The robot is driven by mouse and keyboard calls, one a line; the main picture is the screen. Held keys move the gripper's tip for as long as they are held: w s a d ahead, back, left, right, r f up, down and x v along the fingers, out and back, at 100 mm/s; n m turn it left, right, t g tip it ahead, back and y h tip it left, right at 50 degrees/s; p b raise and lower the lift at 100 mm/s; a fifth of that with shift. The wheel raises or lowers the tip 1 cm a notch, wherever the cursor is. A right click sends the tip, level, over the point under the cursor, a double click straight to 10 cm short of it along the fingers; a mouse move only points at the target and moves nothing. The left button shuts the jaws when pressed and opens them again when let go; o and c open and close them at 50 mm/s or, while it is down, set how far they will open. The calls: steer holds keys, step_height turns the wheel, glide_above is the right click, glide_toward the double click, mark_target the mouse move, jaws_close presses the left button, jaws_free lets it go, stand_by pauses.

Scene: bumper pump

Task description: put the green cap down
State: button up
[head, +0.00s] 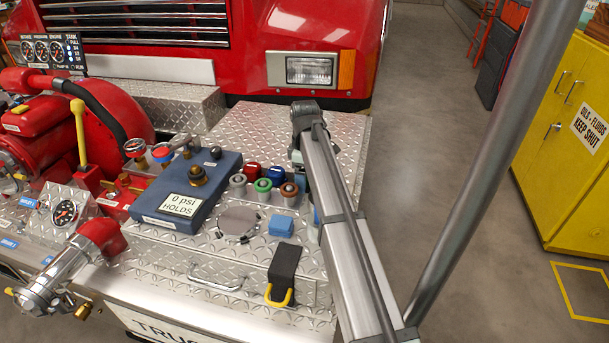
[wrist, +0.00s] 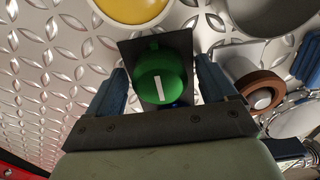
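The green cap (wrist: 160,80) is round with a white bar on its face. In the wrist view it shows between the two blue fingers of my gripper (wrist: 162,75), in front of a dark square (wrist: 128,50). Dark strips show between the cap and the fingers, so I cannot tell whether they touch it. I also cannot tell whether the cap is held up or rests on something. In the head view my arm hides the cap and most of my gripper.
A brown-ringed port (head: 289,190) stands close to my gripper, with a green-ringed port (head: 263,185) left of it. A blue block (head: 281,226) and a black strap with a yellow hook (head: 283,266) are nearby. The blue "0 psi HOLDS" box (head: 190,190) stands further left.

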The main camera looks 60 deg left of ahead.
steer(key=shift+r, duration=0.1)
step_height(320, 180, up, 12)
stand_by(0.7)
steer(key=shift+s, duration=0.1)
stand_by(0.4)
